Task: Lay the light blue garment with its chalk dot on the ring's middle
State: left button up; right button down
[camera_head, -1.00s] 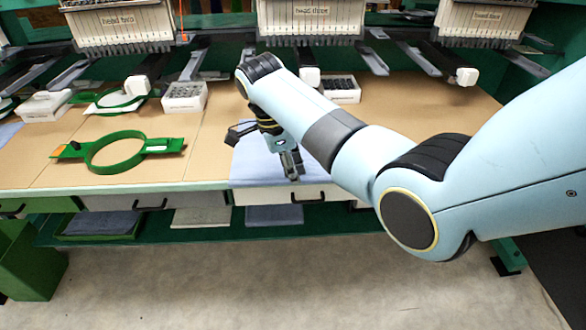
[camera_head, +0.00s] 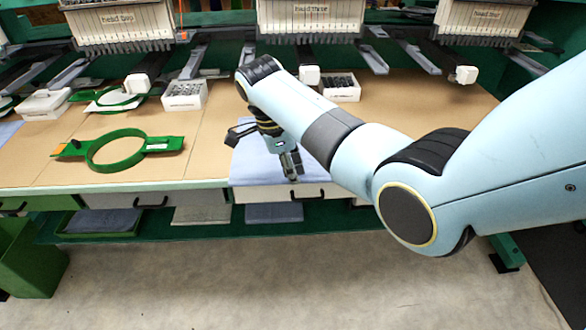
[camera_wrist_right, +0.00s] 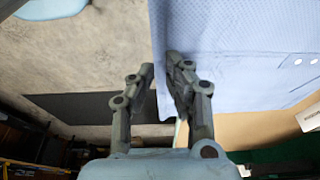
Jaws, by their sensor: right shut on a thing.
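The light blue garment (camera_head: 252,168) lies flat at the table's front edge, partly hidden behind my right arm. My right gripper (camera_head: 291,168) points down at its front edge. In the right wrist view the garment (camera_wrist_right: 225,50) fills the upper right, and my right gripper (camera_wrist_right: 160,75) is shut on its edge. Two small pale marks show on the cloth there; I cannot tell whether either is the chalk dot. The green ring (camera_head: 113,170) lies flat on the table to the left, with a bracket on each side. My left gripper is not in view.
White boxes (camera_head: 184,104) stand along the back of the table under the machine heads (camera_head: 311,18). A smaller hoop with white cloth (camera_head: 118,98) lies behind the ring. Bare brown tabletop (camera_head: 205,150) separates ring and garment. Drawers and a shelf are below.

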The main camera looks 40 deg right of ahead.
jog(key=c, duration=1.2)
grip_release()
jog(key=shift+c, duration=0.2)
jog(key=v, duration=0.7)
jog(key=shift+w+r, duration=0.1)
jog(key=shift+r, duration=0.15)
jog(key=s+f+n+t, duration=0.1)
jog(key=s+f+n, duration=0.1)
jog(key=s+n, duration=0.45)
jog(key=s+f+n+t, duration=0.1)
jog(key=s+f+n, duration=0.2)
jog(key=s+n, duration=0.35)
jog(key=s+a+r+n+t+y, duration=0.1)
jog(key=s+r+n+t, duration=0.15)
jog(key=s+n, duration=0.4)
jog(key=s+r+n+t, duration=0.1)
jog(key=s+r+n, duration=0.3)
jog(key=s+n, duration=0.25)
notch_tip(320, 180, down, 30)
jog(key=s+d+m+g+b, duration=0.1)
jog(key=s+d+g+b, duration=0.1)
jog(key=b, duration=0.3)
jog(key=s+d+f+g+b, duration=0.1)
jog(key=s+f+b, duration=0.3)
jog(key=s+f, duration=1.5)
notch_tip(320, 180, down, 2)
jog(key=shift+f+y, duration=0.2)
jog(key=shift+y, duration=0.1)
